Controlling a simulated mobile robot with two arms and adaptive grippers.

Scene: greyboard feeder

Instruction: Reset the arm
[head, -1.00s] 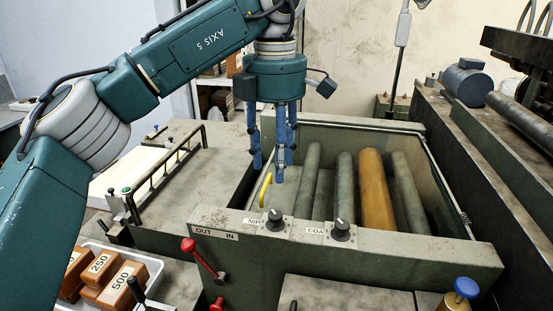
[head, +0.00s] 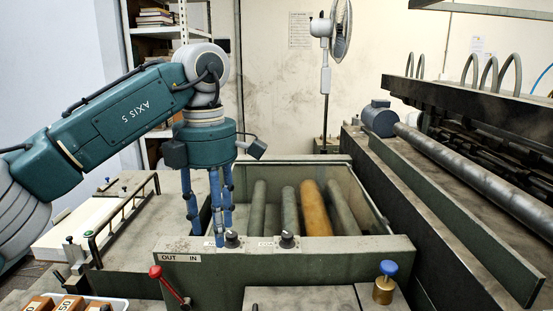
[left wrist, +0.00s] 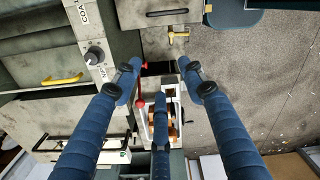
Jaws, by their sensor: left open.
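My left gripper (head: 209,230) is the teal hand with blue fingers on the "AXIS 5" arm. In the head view it points down near the left end of the machine's front panel (head: 330,248), close to the left black knob (head: 232,239). In the left wrist view its fingers (left wrist: 160,85) are spread, with nothing between them. The yellow handle (left wrist: 62,80) lies apart from them, left in the wrist view. My right gripper is in neither view.
The open trough holds grey rollers and an orange roller (head: 315,208). A red-knobbed lever (head: 157,272) and a blue-topped brass knob (head: 386,270) stand in front. Orange weights (head: 70,304) sit lower left. A fan (head: 340,28) stands behind.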

